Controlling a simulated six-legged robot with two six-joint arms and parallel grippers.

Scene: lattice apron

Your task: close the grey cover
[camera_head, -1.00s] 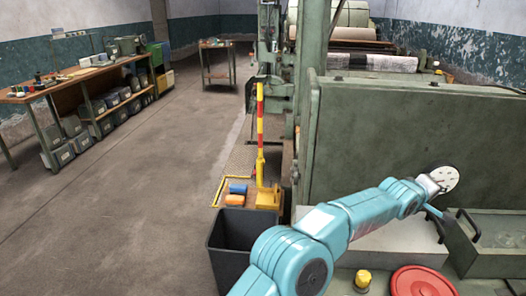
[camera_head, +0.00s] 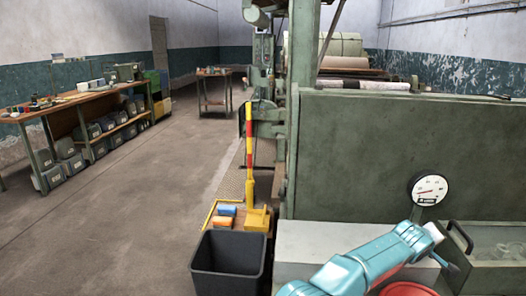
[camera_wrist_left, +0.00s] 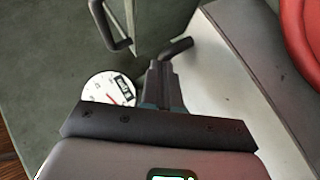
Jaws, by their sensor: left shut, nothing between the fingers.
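At the right edge of the head view, a grey-green box (camera_head: 495,282) carries a black handle (camera_head: 460,237). Pale, glassy things show at its top; I cannot tell which part is the grey cover. In the left wrist view, the box (camera_wrist_left: 165,22) and its handle (camera_wrist_left: 112,32) are at the top. My left gripper (camera_wrist_left: 160,68) is shut and empty. A short dark bar (camera_wrist_left: 180,47) shows at its fingertips; I cannot tell whether they touch. In the head view my left gripper (camera_head: 445,262) is beside the box, below and left of the handle. My right gripper is out of view.
A large green panel (camera_head: 380,150) with a round gauge (camera_head: 428,190) stands behind. A pale grey block (camera_head: 305,245) and a red round lid (camera_head: 408,288) lie near my arm. A black bin (camera_head: 228,262) stands left.

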